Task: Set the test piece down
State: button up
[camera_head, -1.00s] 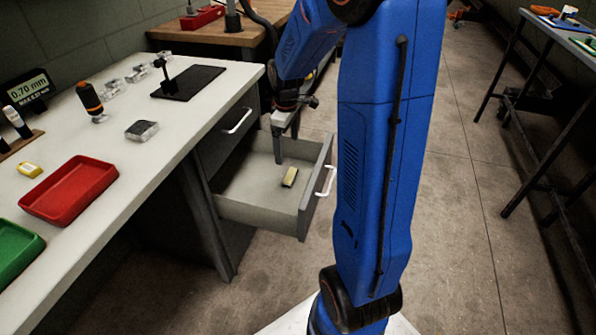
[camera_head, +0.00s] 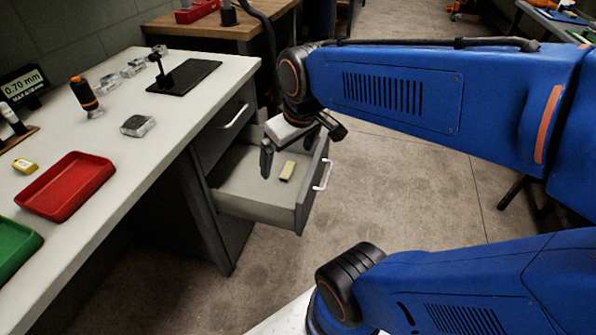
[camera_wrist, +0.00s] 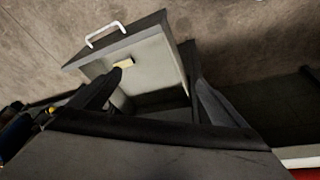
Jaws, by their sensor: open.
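A small pale-yellow block (camera_head: 287,170), apparently the test piece, lies on the floor of the open drawer (camera_head: 250,207). In the wrist view the block (camera_wrist: 124,63) shows close by the tip of the left finger, and the drawer (camera_wrist: 158,66) lies beyond the fingers. My gripper (camera_head: 288,152) is over the drawer with its fingers spread and nothing between them. In the wrist view my gripper (camera_wrist: 158,77) also shows wide apart fingers. The block looks apart from the fingers, though the left fingertip overlaps its edge in the wrist view.
The drawer's front with its white handle (camera_head: 323,175) stands out from the grey bench (camera_head: 150,180). On the bench are a red tray (camera_head: 66,187), a green tray (camera_head: 14,248), a clear block (camera_head: 138,125) and a black stand plate (camera_head: 185,77). Open floor lies right of the drawer.

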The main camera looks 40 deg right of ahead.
jog(key=s+a+m+t, duration=0.1)
jog(key=s, duration=0.5)
jog(key=shift+a, duration=0.3)
